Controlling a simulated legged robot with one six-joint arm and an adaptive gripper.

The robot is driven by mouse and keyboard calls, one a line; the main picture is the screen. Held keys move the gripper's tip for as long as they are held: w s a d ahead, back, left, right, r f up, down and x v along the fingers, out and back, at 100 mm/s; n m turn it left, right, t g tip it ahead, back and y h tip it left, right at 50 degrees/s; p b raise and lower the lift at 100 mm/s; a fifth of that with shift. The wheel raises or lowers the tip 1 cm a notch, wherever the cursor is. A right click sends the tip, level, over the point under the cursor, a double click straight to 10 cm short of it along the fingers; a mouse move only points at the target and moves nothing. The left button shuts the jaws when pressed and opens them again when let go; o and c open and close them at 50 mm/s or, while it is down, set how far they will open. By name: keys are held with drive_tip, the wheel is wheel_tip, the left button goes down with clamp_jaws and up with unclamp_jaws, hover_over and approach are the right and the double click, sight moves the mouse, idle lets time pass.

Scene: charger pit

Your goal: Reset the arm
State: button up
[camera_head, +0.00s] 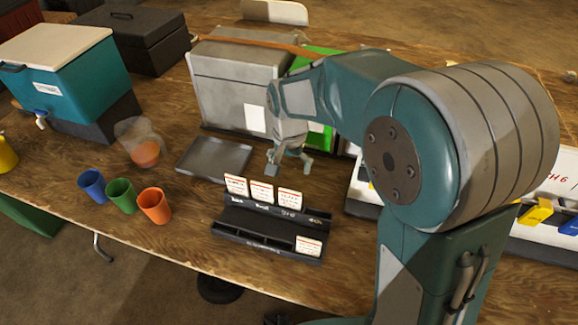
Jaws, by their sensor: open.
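My gripper (289,164) is at the end of my teal and grey arm, near the middle of the camera_head view. It points down and is open, with nothing seen between its fingers. It appears above the table between a grey metal tray (199,159) and a black card holder (262,221). My arm reaches in from the right and bends down at the wrist. It hides part of the table's right side.
The wooden table (150,230) holds a blue cup (93,187), a green cup (121,197), an orange cup (155,206) and a clear container (140,143). A teal cooler (75,85) stands at left. A grey box (225,85) stands behind my gripper.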

drive_tip(key=s+d+r+n+t, duration=0.2)
drive_tip(key=s+d+r, duration=0.4)
drive_tip(key=s, duration=0.3)
drive_tip(key=s+d+r+n+t, duration=0.2)
drive_tip(key=s+d+r, duration=0.4)
drive_tip(key=s, duration=0.4)
drive_tip(key=shift+d+r+t, duration=0.25)
drive_tip(key=shift+d+t, duration=0.15)
drive_tip(key=shift+t, duration=0.4)
